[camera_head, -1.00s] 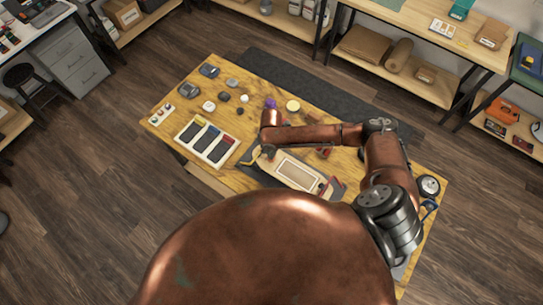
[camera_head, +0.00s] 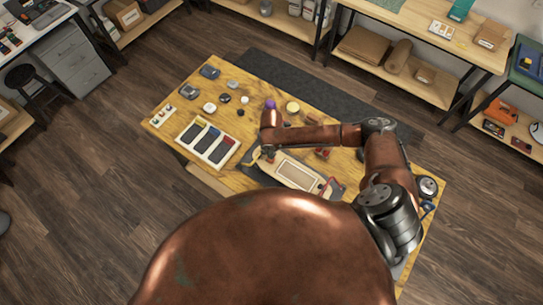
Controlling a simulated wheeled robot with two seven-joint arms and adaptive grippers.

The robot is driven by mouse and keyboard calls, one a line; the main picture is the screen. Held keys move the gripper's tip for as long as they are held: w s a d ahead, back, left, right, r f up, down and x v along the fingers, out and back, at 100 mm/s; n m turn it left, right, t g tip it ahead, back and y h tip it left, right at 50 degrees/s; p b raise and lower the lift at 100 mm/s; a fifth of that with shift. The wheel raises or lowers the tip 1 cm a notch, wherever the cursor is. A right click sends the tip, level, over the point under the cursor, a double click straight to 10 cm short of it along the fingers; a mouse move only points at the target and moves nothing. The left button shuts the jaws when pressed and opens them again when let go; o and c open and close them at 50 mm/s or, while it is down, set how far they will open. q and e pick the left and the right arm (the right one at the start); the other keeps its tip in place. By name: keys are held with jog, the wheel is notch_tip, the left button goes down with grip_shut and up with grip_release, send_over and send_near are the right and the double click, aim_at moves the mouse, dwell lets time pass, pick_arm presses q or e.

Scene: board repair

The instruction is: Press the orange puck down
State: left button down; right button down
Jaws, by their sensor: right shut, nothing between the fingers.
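My right gripper (camera_head: 266,155) is shut and points down over the left end of a skateboard-like board (camera_head: 298,174) on the wooden table. I cannot make out an orange puck for sure; my right wrist and gripper cover that end of the board. Whether the fingertips touch anything there is too small to tell. The board has a pale rectangular panel on top and dark and red parts near its right end. My left gripper is out of view.
The wooden table (camera_head: 170,136) also holds a tray with dark compartments (camera_head: 208,142), a yellow disc (camera_head: 293,107) and several small items at its left. A round dark-and-silver thing (camera_head: 427,187) sits at the right. My right arm crosses above the table's right half.

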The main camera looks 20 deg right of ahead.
notch_tip(320, 180, up, 7)
jog(key=p, duration=0.6)
jog(key=shift+f, duration=0.2)
